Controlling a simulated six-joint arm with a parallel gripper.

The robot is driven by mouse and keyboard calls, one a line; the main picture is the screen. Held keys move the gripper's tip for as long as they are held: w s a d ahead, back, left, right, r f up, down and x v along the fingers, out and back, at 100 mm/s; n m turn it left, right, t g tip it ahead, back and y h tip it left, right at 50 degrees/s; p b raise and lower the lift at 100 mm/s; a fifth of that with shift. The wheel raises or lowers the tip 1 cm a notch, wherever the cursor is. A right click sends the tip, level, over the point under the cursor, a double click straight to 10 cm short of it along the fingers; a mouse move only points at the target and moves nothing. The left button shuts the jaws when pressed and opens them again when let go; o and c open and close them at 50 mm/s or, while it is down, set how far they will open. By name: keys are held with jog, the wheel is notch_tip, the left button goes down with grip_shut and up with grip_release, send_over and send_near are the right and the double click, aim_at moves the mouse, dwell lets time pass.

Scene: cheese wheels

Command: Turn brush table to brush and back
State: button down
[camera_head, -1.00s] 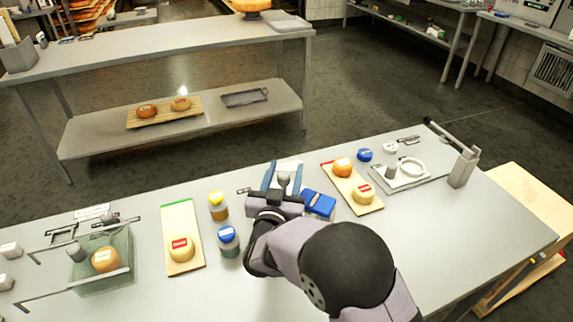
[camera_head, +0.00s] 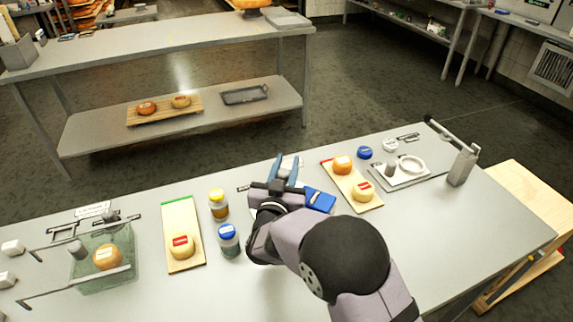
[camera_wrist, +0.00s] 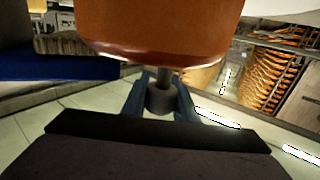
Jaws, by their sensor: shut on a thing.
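My gripper (camera_head: 284,170) is at the middle of the near table, its two blue fingers close together and pointing away from me. In the wrist view, the blue fingers (camera_wrist: 160,92) are on both sides of a short grey knob (camera_wrist: 161,102) and shut on it. A dark stem joins the knob to a large orange-brown rounded piece (camera_wrist: 160,25) filling the top. I cannot tell whether that piece is the brush or the table part. My gripper and wrist hide most of this fixture in the head view. A blue block (camera_head: 319,201) lies just right of the gripper.
Left of my gripper are a yellow-lidded jar (camera_head: 218,204), a blue-lidded jar (camera_head: 228,240) and a board (camera_head: 178,215) with a cheese. A green tray (camera_head: 92,287) is farther left. At right are another cheese board (camera_head: 370,206) and a lever device (camera_head: 462,165).

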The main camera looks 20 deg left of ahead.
aim_at(289, 172)
jog(key=shift+d+m+h, duration=0.1)
jog(key=shift+m+h, duration=0.3)
jog(key=shift+h, duration=0.2)
jog(key=shift+s+d+m+g+h+b, duration=0.1)
jog(key=shift+d+m+g+h+b, duration=0.35)
jog(key=shift+m+h, duration=1.25)
jog(key=shift+s+d+m+g+h+b, duration=0.1)
jog(key=shift+d+m+g+h+b, duration=0.3)
jog(key=shift+m+h, duration=1.35)
jog(key=shift+s+d+m+g+h+b, duration=0.1)
jog(key=shift+d+m+g+h+b, duration=0.4)
jog(key=shift+h, duration=2.25)
jog(key=shift+d+m, duration=0.1)
jog(key=shift+m, duration=0.25)
jog(key=c, duration=1.4)
grip_release()
